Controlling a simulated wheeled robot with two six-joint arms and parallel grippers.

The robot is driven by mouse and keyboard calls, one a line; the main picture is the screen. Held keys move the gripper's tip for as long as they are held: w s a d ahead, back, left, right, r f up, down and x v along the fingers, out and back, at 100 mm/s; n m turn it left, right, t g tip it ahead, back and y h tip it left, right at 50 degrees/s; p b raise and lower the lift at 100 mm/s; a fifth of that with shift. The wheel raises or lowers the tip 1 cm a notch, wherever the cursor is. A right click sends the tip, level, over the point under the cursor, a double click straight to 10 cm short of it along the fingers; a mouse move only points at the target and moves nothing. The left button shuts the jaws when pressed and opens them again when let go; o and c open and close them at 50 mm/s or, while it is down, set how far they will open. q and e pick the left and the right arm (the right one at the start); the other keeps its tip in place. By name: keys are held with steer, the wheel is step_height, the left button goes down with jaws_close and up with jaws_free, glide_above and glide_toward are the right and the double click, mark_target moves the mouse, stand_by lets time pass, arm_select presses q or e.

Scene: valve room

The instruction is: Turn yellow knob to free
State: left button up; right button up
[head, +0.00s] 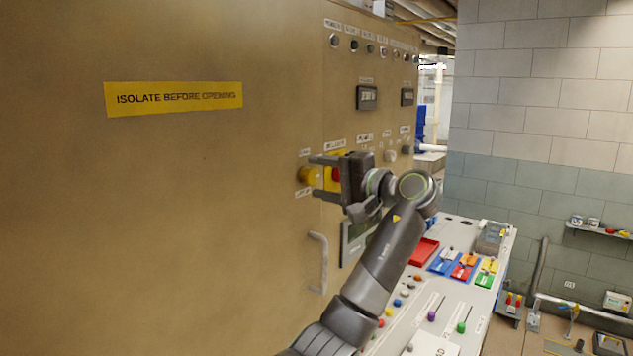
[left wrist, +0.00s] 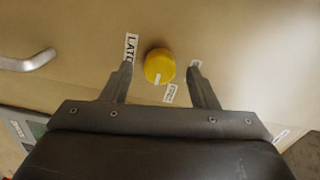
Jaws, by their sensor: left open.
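The yellow knob (head: 309,175) sits on the tan cabinet front, left of a red button on a yellow plate (head: 336,174). The left wrist view shows the knob (left wrist: 159,65) with a white mark on its lower edge. A label starting "LATC" (left wrist: 130,46) is at its upper left, a small label (left wrist: 169,93) just below it, and another is partly hidden by the right finger. My left gripper (head: 317,176) is open and faces the panel, its fingers (left wrist: 160,72) on either side of the knob with gaps visible. I cannot tell how far the fingertips are from the panel. My right gripper is not in view.
A metal handle (head: 318,262) sticks out below the knob; it also shows in the left wrist view (left wrist: 28,60). A screen (head: 357,240) is behind my arm. A sloped desk (head: 468,229) with coloured controls lies at the right.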

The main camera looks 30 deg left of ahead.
arm_select(q)
steer(key=s+d+b, duration=0.1)
steer(key=d+b, duration=0.5)
steer(key=d, duration=0.9)
steer(key=shift+d+r, duration=0.2)
steer(key=shift+d, duration=0.2)
